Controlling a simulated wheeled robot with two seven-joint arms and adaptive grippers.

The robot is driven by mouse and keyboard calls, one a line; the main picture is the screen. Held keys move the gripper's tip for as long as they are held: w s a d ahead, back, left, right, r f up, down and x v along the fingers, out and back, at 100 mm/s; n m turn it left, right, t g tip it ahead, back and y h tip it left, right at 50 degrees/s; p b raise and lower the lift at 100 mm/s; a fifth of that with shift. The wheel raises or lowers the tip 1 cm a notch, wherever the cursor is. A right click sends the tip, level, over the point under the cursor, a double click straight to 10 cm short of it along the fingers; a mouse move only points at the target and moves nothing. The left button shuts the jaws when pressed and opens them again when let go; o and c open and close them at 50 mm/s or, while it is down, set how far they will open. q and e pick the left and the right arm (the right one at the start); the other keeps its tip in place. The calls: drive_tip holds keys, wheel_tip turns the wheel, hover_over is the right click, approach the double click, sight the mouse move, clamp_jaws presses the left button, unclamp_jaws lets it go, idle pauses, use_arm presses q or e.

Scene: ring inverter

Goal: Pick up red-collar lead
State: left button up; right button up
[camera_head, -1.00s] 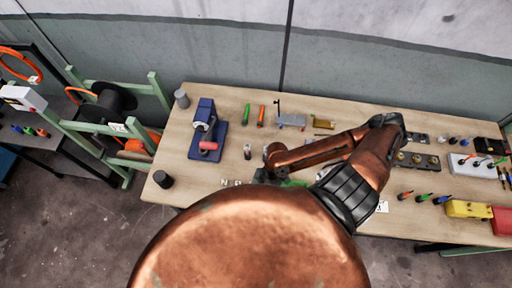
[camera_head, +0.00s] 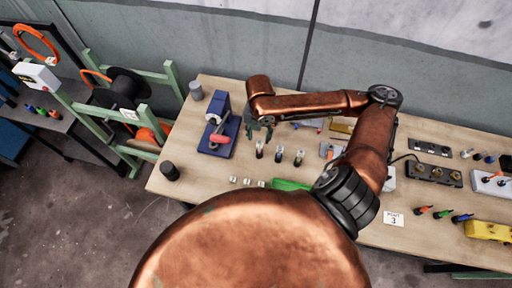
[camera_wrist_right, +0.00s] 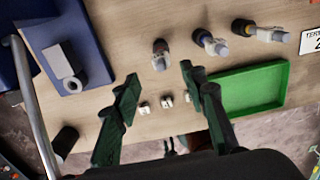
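Three short upright leads stand in a row on the workbench in the head view. The leftmost lead (camera_head: 260,149) has a dark reddish-brown collar in the wrist view (camera_wrist_right: 160,52), likely the red-collar lead. My right gripper (camera_head: 261,130) is open and empty above the bench, just beyond the leftmost lead in the head view. In the wrist view, its spread fingers (camera_wrist_right: 159,76) frame that lead, which lies past the fingertips. My left gripper is not in view.
A blue vise-like fixture (camera_head: 219,130) stands left of the gripper. Small white blocks (camera_head: 247,182) and a green tray (camera_head: 291,185) lie near the front edge. A dark cylinder (camera_head: 170,172) is at the front-left. Connectors and terminal blocks (camera_head: 433,173) crowd the right.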

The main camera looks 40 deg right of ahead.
sight(260, 141)
drive_tip(key=f, duration=0.6)
drive_tip(key=shift+d+f, duration=0.25)
drive_tip(key=shift+f, duration=0.1)
drive_tip(key=shift+c, duration=0.4)
clamp_jaws()
